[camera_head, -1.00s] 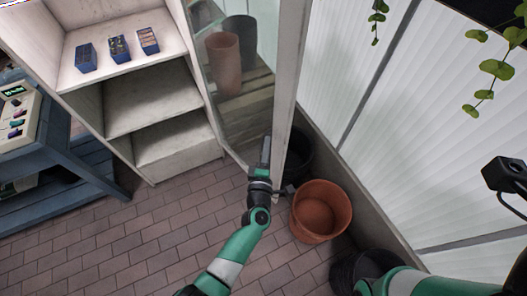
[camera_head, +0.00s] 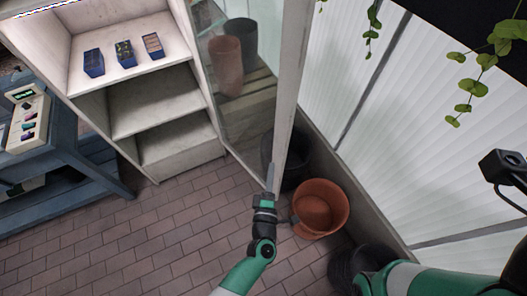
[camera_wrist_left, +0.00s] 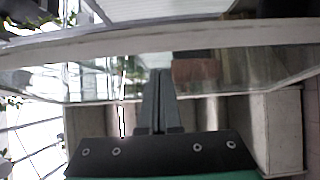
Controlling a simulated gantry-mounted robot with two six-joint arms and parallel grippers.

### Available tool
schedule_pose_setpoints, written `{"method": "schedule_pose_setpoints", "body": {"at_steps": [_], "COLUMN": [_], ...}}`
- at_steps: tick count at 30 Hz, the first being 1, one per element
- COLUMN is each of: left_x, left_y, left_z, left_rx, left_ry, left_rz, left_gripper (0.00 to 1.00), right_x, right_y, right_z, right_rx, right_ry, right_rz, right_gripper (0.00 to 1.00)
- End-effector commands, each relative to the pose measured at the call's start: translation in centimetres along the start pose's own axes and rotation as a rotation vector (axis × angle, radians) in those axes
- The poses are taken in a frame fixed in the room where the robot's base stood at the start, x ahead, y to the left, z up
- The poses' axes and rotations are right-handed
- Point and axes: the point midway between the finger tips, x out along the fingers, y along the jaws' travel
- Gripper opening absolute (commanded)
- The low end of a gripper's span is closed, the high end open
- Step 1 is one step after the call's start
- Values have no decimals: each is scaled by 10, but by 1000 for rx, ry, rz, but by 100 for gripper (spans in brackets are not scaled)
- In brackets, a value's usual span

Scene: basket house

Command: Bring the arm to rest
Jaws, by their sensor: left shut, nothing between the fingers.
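My left gripper (camera_head: 270,178) is shut and empty in the head view. It points up the picture at the lower end of the open glass door (camera_head: 285,110), and I cannot tell whether it touches the door. In the left wrist view its fingers (camera_wrist_left: 160,85) are together, with the pale door frame (camera_wrist_left: 100,45) and glass across the view beyond them. My right arm (camera_head: 430,280) shows at the lower right, with a black part of mine at the right edge. I cannot make out the right gripper's fingers.
A white cabinet (camera_head: 150,105) with open shelves stands at the upper left, with several small blue boxes (camera_head: 125,53) on its top shelf. A terracotta pot (camera_head: 322,208) stands right of my left gripper, between dark pots. A blue bench (camera_head: 60,170) is at the left. The brick floor (camera_head: 160,240) is clear.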

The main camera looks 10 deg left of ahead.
Motion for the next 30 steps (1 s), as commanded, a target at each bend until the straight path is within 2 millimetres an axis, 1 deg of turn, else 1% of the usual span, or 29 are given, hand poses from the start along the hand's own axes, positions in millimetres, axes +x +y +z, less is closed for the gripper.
{"method": "schedule_pose_setpoints", "body": {"at_steps": [1,3,8,18,20,22,23,25,26,27,29,30], "left_x": [-9,-17,-25,-25,-23,-12,-5,16,24,34,46,52], "left_y": [2,1,-1,-1,-1,7,15,46,66,96,146,182], "left_z": [6,12,17,16,11,-2,-10,-31,-38,-49,-64,-72], "left_rx": [1,0,0,0,0,-9,-16,-49,-65,-80,-93,-93], "left_ry": [-3,-2,1,3,13,45,65,115,133,156,178,181], "left_rz": [-3,-1,-1,-1,0,12,24,79,117,177,278,347], "left_gripper": [0,0,0,0,0,0,0,0,0,0,0,0], "right_x": [5,6,7,6,6,6,6,6,6,6,6,6], "right_y": [0,0,0,0,0,0,0,0,0,0,0,0], "right_z": [-4,-5,-6,-5,-5,-6,-6,-6,-6,-6,-6,-6], "right_rx": [0,0,0,0,0,0,0,0,0,0,0,0], "right_ry": [0,-1,-1,-1,-1,-1,-1,-1,-1,-1,-1,-1], "right_rz": [0,0,0,0,0,0,0,0,0,0,0,0], "right_gripper": [50,50,50,50,50,50,50,50,50,50,50,50]}}
